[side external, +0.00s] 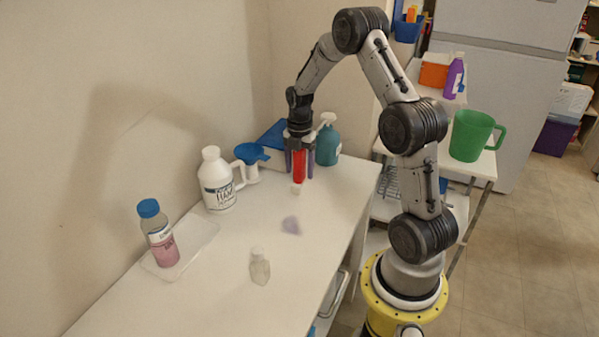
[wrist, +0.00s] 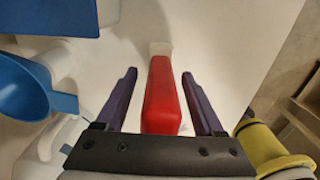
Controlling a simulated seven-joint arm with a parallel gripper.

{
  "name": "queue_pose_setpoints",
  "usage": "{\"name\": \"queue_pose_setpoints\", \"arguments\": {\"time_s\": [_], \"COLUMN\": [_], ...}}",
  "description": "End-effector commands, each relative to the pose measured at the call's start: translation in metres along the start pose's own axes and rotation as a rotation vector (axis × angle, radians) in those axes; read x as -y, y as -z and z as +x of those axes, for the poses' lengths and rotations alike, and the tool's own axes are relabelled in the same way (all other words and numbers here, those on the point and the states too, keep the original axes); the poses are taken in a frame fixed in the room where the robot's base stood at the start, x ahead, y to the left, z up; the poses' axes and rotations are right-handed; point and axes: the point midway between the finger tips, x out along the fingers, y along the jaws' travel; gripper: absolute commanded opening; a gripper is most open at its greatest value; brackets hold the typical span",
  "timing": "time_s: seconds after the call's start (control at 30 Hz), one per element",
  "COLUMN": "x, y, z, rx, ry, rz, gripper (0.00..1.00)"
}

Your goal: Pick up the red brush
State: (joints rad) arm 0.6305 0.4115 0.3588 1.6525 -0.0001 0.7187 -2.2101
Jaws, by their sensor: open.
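The red brush (side external: 299,168) stands upright on the white table, with a pale part at its lower end. In the wrist view the red brush (wrist: 162,95) lies between my two purple fingers, with a gap on each side. The pale end (wrist: 160,48) shows beyond the red part. My gripper (side external: 299,166) points down around the brush from above. It is open, and in the wrist view my gripper (wrist: 160,95) does not touch the brush on either side. The top of the brush is hidden behind my gripper.
A blue funnel (side external: 251,153) and a white jug (side external: 216,181) stand left of my gripper. A teal pump bottle (side external: 328,143) stands close on its right. A pink bottle (side external: 160,235) on a clear tray and a small clear bottle (side external: 259,267) are nearer the front.

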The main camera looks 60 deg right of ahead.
Motion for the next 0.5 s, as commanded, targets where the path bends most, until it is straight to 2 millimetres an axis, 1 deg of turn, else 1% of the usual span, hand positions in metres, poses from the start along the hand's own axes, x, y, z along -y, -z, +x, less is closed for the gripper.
{"name": "queue_pose_setpoints", "arguments": {"time_s": [0.03, 0.07, 0.1, 0.17, 0.2, 0.27, 0.4, 0.43, 0.5], "x": [0.0, 0.0, 0.0, -0.0001, -0.0001, -0.0001, -0.0001, -0.0001, -0.0001], "y": [0.0001, 0.0001, 0.0, 0.0, 0.0, 0.0, 0.0, 0.0, 0.0], "z": [-0.0002, -0.0002, -0.0003, -0.0004, -0.0004, -0.0005, -0.0006, -0.0006, -0.0007], "rx": [0.0, 0.0, 0.0, 0.0, 0.0, 0.0, 0.0, 0.0, 0.0], "ry": [0.0, 0.0, 0.0, 0.0, 0.0, 0.0, 0.0, 0.0, 0.0], "rz": [0.0, 0.0, 0.0, 0.0, 0.0, 0.0, 0.0, 0.0, 0.0], "gripper": [0.7, 0.65, 0.57, 0.47, 0.39, 0.29, 0.03, 0.0, 0.0]}}
